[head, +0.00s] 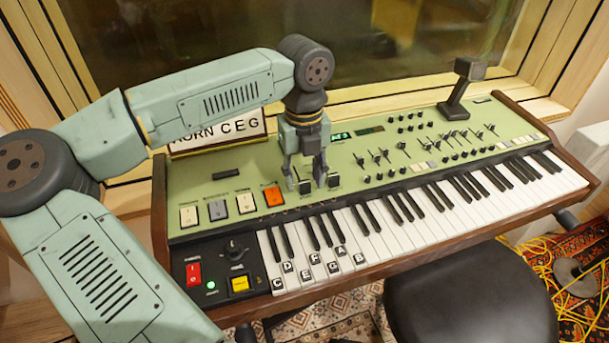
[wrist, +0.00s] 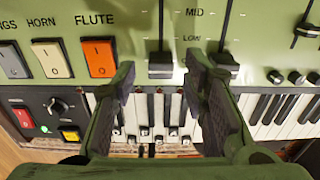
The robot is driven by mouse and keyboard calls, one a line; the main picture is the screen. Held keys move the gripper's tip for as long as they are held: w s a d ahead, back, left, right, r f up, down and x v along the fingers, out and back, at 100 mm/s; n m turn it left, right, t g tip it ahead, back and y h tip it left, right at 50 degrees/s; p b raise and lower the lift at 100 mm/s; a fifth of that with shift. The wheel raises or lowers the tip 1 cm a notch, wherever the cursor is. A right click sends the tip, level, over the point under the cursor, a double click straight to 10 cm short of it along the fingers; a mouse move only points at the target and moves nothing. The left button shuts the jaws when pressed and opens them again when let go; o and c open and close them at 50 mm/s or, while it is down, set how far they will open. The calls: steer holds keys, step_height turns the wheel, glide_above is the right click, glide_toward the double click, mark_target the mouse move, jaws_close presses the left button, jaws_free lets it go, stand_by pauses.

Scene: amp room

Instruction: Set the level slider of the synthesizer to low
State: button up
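The synthesizer (head: 225,165) has a green panel above its keys. Two black slider caps sit near the panel's front edge: a left one (head: 305,187) and a right one (head: 334,182). In the wrist view the left cap (wrist: 161,66) lies between my fingertips, and the right cap (wrist: 228,66) is outside the right finger. The printed words MID and LOW stand between the two slots; both caps sit near the LOW end. The slider names are out of view, so I cannot tell which is level. My gripper (head: 305,178) is open; it also shows in the wrist view (wrist: 161,74).
White, grey and orange switches (head: 272,196), FLUTE being the orange one, stand left of the sliders. A dark control block with a red switch (head: 194,274) is at the front left. More small sliders and knobs (head: 385,155) are to the right. A black stool (head: 470,300) stands in front.

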steer(key=shift+f, duration=0.7)
steer(key=shift+c, duration=0.5)
jaws_close()
steer(key=shift+w, duration=0.1)
